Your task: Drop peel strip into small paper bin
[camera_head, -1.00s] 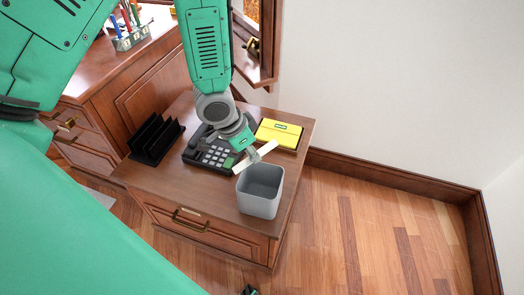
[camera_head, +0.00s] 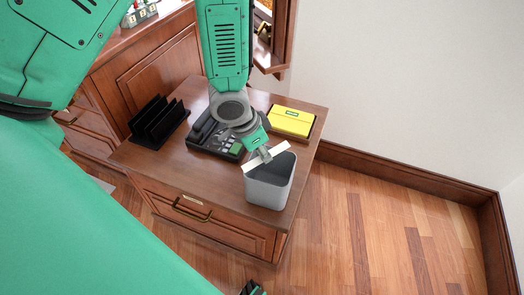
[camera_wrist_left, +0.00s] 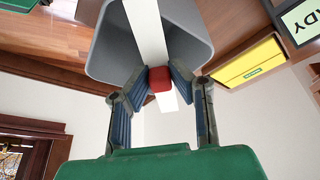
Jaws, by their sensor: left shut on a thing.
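The white peel strip (camera_head: 280,150) is held by my left gripper (camera_head: 264,154) just above the small grey paper bin (camera_head: 268,192). In the head view the strip slants across the bin's opening, its left end near the left rim. In the left wrist view the strip (camera_wrist_left: 147,30) runs between the fingertips, with a red piece (camera_wrist_left: 160,79) at the grip, and the bin's grey wall (camera_wrist_left: 105,55) shows behind it. My left gripper is shut on the strip. The bin stands upright at the front right of the wooden side cabinet.
A desk phone (camera_head: 210,138) is behind and left of the bin, partly hidden by my arm. A black letter rack (camera_head: 158,122) stands at the left. A yellow pad (camera_head: 292,121) lies in a tray at the back right. The cabinet top (camera_head: 200,178) is bare at front left.

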